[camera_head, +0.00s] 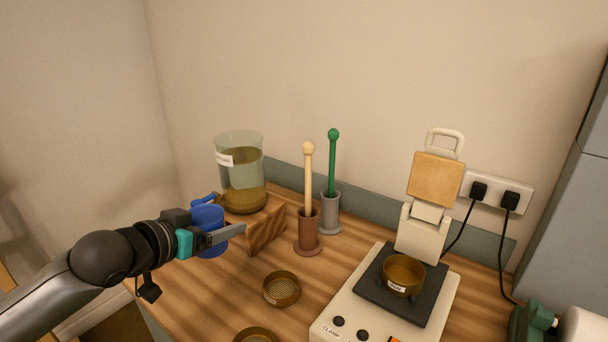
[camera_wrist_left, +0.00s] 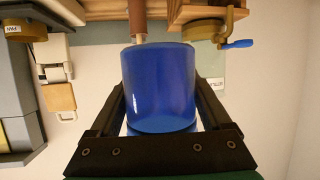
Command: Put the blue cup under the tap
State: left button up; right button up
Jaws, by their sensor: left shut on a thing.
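The blue cup (camera_head: 209,216) is between the fingers of my left gripper (camera_head: 222,238), which is shut on it. The cup also fills the middle of the left wrist view (camera_wrist_left: 158,88), with a dark finger on each side. The tap (camera_head: 208,199), with a blue handle, is on the front left of the clear jar (camera_head: 241,167). In the head view the cup is just below and in front of the tap. In the left wrist view the tap (camera_wrist_left: 222,32) is beside the cup's far end. Whether the cup is directly under the spout I cannot tell.
The jar stands on a wooden stand (camera_head: 267,232). To its right are a brown pot (camera_head: 308,232) with a cream-knobbed rod and a grey pot (camera_head: 329,213) with a green rod.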

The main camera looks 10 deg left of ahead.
pick_arm(q)
jog(key=shift+s+d+f, duration=0.15)
jog(key=shift+d+f, duration=0.05)
jog(key=shift+f, duration=0.05)
jog(key=s+d+f+m+g+h+b, duration=0.3)
jog(key=s+d+m+g+h, duration=0.3)
jog(key=s+d+m+h, duration=0.45)
jog(key=w+a+r+n+t+y+p, duration=0.1)
jog(key=w+a+n+t+y, duration=0.1)
jog(key=w+a+n+y, duration=0.1)
jog(key=w+a+r+n+t+y+p, duration=0.1)
jog(key=w+a+n+t+y, duration=0.1)
jog(key=w+a+n+y, duration=0.1)
jog(key=w+a+n+t+y+p, duration=0.1)
jog(key=w+a+n+t+y, duration=0.1)
jog(key=w+a+n+y, duration=0.2)
jog(key=shift+w+a+r, duration=0.1)
jog(key=shift+w+r, duration=0.05)
jog(key=shift+r, duration=0.25)
jog(key=shift+w+a+r+n+y, duration=0.25)
jog(key=shift+a+r, duration=0.1)
jog(key=shift+r, duration=0.05)
jog(key=shift+f, duration=0.1)
notch_tip(320, 180, down, 16)
jog(key=b, duration=0.4)
jog(key=shift+f, duration=1.75)
